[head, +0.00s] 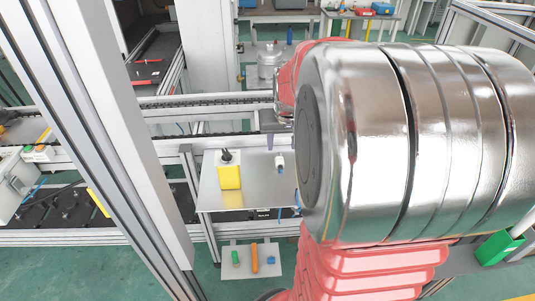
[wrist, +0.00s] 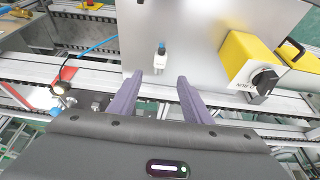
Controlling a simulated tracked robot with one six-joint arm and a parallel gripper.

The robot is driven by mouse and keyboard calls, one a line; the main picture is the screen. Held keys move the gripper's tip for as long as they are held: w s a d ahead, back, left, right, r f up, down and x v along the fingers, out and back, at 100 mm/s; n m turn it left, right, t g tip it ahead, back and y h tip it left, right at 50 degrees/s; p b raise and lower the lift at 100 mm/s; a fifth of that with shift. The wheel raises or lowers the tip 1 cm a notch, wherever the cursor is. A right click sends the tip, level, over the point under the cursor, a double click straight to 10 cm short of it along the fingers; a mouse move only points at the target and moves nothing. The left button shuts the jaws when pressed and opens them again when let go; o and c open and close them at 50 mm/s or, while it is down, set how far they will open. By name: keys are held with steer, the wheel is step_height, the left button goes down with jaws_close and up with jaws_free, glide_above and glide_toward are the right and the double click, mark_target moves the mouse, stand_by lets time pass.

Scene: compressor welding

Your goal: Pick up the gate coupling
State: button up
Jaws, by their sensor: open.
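A small white fitting with a blue end, which looks like the gate coupling (wrist: 161,55), is at the grey metal plate (wrist: 190,30). In the head view the coupling (head: 279,162) shows near the plate's right side, close to my arm. My gripper (wrist: 159,80) is open, its two purple fingers apart and nothing between them. In the wrist view the coupling appears just beyond the fingertips, roughly centred between them. In the head view one purple finger of my gripper (head: 268,141) shows; my arm hides the rest.
A yellow box with a black rotary knob (wrist: 250,62) is on the plate, right of the fingers in the wrist view. Aluminium conveyor rails (head: 200,108) run behind the plate. A lower shelf (head: 243,272) holds small green, orange and blue pieces. A frame post (head: 110,120) stands left.

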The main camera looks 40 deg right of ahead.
glide_above(280, 160)
steer(key=s+a, duration=0.1)
steer(key=s, duration=0.1)
steer(key=shift+w+a+f, duration=0.1)
steer(key=shift+f, duration=1.25)
steer(key=shift+w+f, duration=0.1)
steer(key=shift+f, duration=1.2)
steer(key=shift+x, duration=2.6)
steer(key=shift+s, duration=0.1)
steer(key=shift+c, duration=0.4)
jaws_close()
